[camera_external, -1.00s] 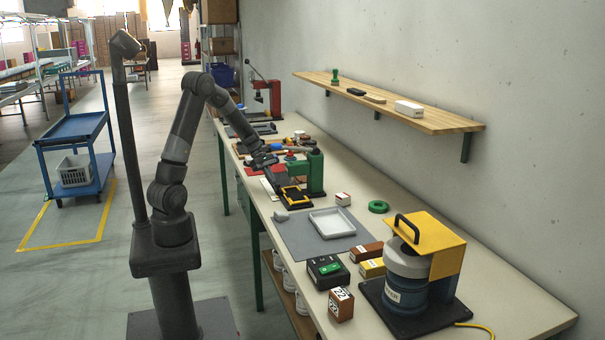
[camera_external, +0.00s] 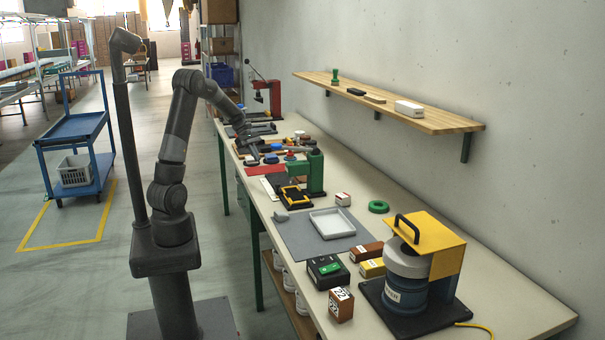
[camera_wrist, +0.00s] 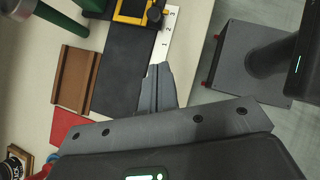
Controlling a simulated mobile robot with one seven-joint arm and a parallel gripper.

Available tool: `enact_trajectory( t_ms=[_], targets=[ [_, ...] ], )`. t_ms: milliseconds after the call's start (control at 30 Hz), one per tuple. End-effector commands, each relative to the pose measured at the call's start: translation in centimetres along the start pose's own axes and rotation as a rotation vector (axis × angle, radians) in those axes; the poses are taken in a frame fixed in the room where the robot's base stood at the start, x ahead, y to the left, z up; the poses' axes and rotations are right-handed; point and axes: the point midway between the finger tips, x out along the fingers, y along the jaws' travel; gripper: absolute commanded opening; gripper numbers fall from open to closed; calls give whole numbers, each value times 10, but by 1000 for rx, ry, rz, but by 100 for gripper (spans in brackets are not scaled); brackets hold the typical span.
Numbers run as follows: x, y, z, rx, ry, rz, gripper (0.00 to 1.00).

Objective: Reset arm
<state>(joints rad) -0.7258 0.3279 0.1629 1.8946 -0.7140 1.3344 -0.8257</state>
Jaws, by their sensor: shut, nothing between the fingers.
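My gripper (camera_external: 252,157) is over the far part of the long workbench (camera_external: 375,200), beyond the green press (camera_external: 315,172). In the wrist view its grey fingers (camera_wrist: 157,72) are together with nothing between them. They show in front of a black mat and a white numbered strip. My arm is bent at the elbow and reaches down towards the bench. The exact height of the fingers above the bench is hard to tell.
A black and yellow fixture (camera_external: 295,195) sits by the press. A white tray (camera_external: 332,223) lies on a grey mat nearer the camera. A red press (camera_external: 268,95) stands at the far end. A wooden shelf (camera_external: 440,117) is on the wall.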

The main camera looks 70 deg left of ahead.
Motion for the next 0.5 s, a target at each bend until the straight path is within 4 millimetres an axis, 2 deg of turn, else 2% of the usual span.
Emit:
enact_trajectory(
  t_ms=[167, 300, 500],
  targets=[
    [4, -15, 33, 141, 53, -21, 0],
    [12, -43, 76, 367, 134, -56, 0],
    [21, -90, 126, 721, 256, -107, 0]
  ],
)
